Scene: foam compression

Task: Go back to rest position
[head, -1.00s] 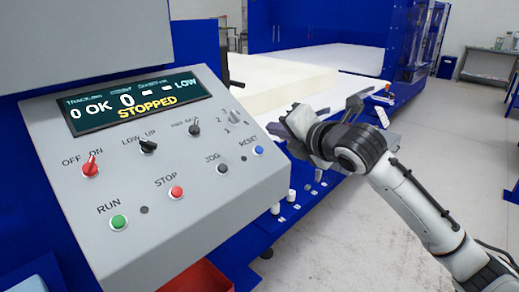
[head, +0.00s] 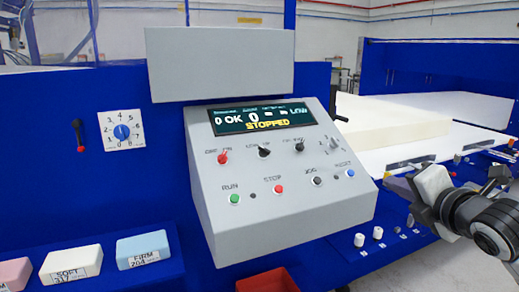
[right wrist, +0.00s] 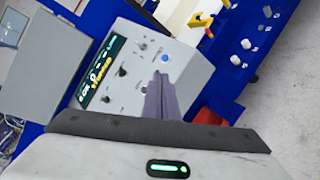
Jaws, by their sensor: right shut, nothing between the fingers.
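My right gripper (head: 393,183) is at the right of the head view, beside the grey control panel (head: 310,208) and apart from it. Its fingers are shut and empty; they also show in the right wrist view (right wrist: 161,80), pointing toward the panel. The panel's display (head: 262,116) reads STOPPED, with OK and LOW above. Below it are a red switch (head: 222,158), black knobs, a green RUN button (head: 235,198), a red STOP button (head: 280,189) and a blue RESET button (head: 350,173). My left gripper is not in view.
A pink block, a SOFT block (head: 70,264) and a FIRM block (head: 143,249) lie on a blue ledge at lower left. A dial (head: 124,131) is on the blue wall. A large cream foam slab (head: 395,125) lies behind my right arm. A red bin (head: 264,282) is below the panel.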

